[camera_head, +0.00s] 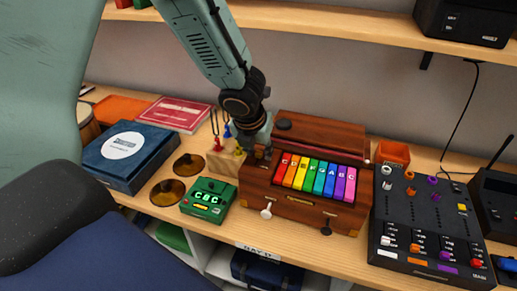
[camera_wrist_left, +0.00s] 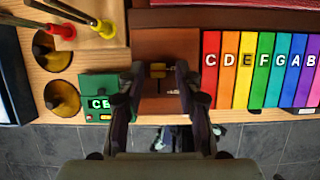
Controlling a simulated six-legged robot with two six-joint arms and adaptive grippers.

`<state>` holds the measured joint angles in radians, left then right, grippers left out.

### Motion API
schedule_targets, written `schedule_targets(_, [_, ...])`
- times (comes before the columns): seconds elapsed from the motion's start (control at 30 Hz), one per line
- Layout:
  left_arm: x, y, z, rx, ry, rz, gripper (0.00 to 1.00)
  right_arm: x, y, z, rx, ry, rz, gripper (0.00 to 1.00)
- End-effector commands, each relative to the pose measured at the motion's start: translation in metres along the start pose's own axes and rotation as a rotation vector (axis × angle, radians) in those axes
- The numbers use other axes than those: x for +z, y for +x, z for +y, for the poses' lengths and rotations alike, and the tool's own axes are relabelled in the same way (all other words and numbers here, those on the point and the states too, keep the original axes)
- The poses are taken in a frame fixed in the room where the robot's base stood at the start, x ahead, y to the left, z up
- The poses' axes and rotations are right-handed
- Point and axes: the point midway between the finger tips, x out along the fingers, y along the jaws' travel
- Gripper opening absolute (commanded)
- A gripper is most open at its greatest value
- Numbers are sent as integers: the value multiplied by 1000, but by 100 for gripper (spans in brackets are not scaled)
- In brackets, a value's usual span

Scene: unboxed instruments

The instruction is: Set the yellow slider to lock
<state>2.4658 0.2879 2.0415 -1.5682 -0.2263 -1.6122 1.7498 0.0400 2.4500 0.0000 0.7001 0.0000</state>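The yellow slider (camera_wrist_left: 158,66) sits on the left part of the brown wooden key box (camera_wrist_left: 165,45), in a darker slot-like strip. It lies between the fingertips of my left gripper (camera_wrist_left: 160,76) in the left wrist view. The fingers are apart, one on each side, with a gap visible around the slider. In the head view my left gripper (camera_head: 255,158) points down at the left end of the wooden key box (camera_head: 262,193) and hides the slider. I cannot read any lock marking. My right gripper is not in view.
Rainbow lettered keys (camera_head: 316,177) are right of the gripper. A green device (camera_head: 208,199), brass discs (camera_head: 167,192) and a wooden block with tuning forks (camera_head: 224,162) stand left. A black mixer (camera_head: 424,222) stands right. A shelf (camera_head: 340,24) hangs above.

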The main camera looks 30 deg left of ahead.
Motion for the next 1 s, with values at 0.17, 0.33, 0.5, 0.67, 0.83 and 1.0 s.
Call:
schedule_targets(0.17, [0, 0, 0, 0, 0, 0, 16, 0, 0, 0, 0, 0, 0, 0])
schedule_targets(0.33, [0, 0, 0, 1, 0, 0, 1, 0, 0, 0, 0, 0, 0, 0])
schedule_targets(0.5, [0, 0, 0, 0, 0, 0, 0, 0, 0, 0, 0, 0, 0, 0])
schedule_targets(0.67, [0, 0, 0, 0, 0, 0, 0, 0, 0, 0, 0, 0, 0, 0])
schedule_targets(0.83, [0, 0, 0, 0, -1, -1, 0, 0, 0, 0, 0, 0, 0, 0])
schedule_targets(1.0, [0, 0, 0, 0, 0, -1, 0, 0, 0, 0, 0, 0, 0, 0])
